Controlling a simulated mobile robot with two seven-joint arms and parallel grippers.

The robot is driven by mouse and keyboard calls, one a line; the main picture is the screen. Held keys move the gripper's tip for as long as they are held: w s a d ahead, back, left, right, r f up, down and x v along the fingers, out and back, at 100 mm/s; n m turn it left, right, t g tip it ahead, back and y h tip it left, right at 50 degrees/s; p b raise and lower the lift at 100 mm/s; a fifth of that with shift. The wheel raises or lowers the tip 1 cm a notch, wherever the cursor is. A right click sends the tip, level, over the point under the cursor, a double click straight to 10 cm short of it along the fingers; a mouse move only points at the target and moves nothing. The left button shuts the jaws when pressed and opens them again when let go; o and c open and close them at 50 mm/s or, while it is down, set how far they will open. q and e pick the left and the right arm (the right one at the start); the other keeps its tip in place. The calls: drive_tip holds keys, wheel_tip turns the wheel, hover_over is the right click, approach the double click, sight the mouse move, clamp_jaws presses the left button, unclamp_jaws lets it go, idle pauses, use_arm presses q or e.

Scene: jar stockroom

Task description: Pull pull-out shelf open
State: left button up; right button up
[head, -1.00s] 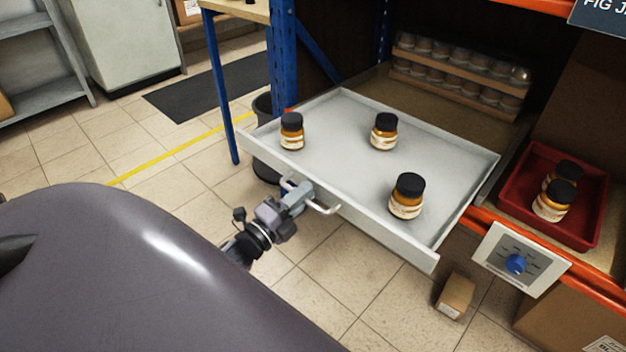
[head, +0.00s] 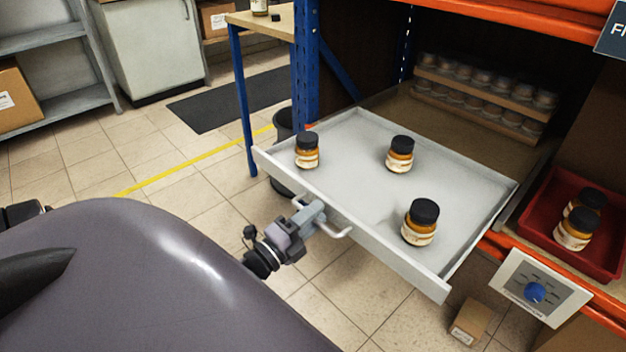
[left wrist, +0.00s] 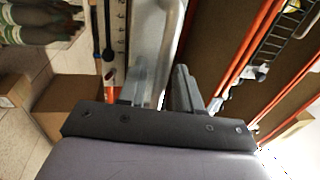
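The pull-out shelf (head: 345,190) is a light grey tray on the blue and orange rack, and it stands well out over the floor. Three amber jars with black lids stand upright on it: one at the left (head: 307,151), one behind (head: 400,155), one at the front right (head: 420,223). My left gripper (head: 318,212) is at the pale bar handle (head: 338,234) on the tray's front. In the left wrist view the handle (left wrist: 174,28) runs between the fingers (left wrist: 160,88), which look closed about it. My right gripper is not in view.
A cardboard box (head: 470,321) lies on the floor below. A blue-legged table (head: 243,100) stands at the left.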

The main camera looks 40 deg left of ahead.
use_arm(q)
drive_tip(key=p+v, duration=0.1)
drive_tip(key=v, duration=0.6)
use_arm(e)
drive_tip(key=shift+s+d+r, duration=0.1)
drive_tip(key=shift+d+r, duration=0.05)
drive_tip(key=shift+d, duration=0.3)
use_arm(q)
drive_tip(key=shift+s, duration=0.1)
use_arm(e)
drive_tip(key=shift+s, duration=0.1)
